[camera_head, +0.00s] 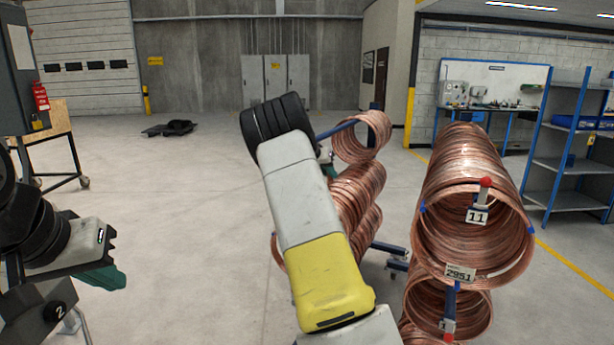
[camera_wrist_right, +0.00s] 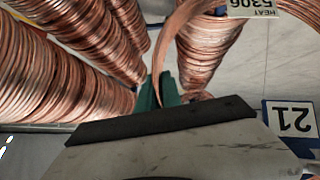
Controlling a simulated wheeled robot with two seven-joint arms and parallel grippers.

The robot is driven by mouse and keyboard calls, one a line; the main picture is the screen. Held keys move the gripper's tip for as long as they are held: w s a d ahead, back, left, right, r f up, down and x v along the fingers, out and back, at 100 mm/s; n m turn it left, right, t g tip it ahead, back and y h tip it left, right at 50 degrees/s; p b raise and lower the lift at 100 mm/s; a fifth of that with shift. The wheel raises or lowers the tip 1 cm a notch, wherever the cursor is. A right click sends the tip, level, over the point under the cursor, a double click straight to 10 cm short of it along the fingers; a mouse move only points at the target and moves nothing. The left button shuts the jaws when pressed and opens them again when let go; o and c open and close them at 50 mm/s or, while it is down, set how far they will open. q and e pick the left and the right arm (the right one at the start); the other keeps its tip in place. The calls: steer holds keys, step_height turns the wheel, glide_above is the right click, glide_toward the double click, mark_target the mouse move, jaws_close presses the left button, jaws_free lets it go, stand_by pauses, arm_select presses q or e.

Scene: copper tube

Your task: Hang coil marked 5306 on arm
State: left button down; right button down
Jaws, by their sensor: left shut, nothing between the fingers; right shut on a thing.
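The tag reading 5306 (camera_wrist_right: 250,8) shows upside down at the top of the right wrist view. A copper strand (camera_wrist_right: 180,42) beside it runs down between the green fingers of my right gripper (camera_wrist_right: 158,92), which is shut on it. In the head view my right arm hides most of that gripper; a bit of green finger (camera_head: 329,170) shows. A small coil (camera_head: 362,137) is there, with a blue rack arm (camera_head: 338,128) reaching to its left side; I cannot tell whether it is around that arm. My left gripper (camera_head: 108,277) is shut and empty, low at the left.
More coils (camera_head: 358,192) hang below the small one. A large coil stack (camera_head: 468,170) on arm 11 (camera_head: 477,217), with tag 2951 (camera_head: 460,273), stands at the right. The floor (camera_head: 190,210) at left centre is clear.

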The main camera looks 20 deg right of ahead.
steer(key=w+d+f, duration=0.1)
steer(key=w+d, duration=0.4)
steer(key=d, duration=0.1)
steer(key=shift+w+f, duration=0.25)
steer(key=shift+w, duration=0.15)
stand_by(0.5)
stand_by(0.4)
steer(key=c, duration=1.4)
jaws_free()
steer(key=shift+c, duration=0.2)
steer(key=shift+f, duration=0.1)
steer(key=v, duration=0.8)
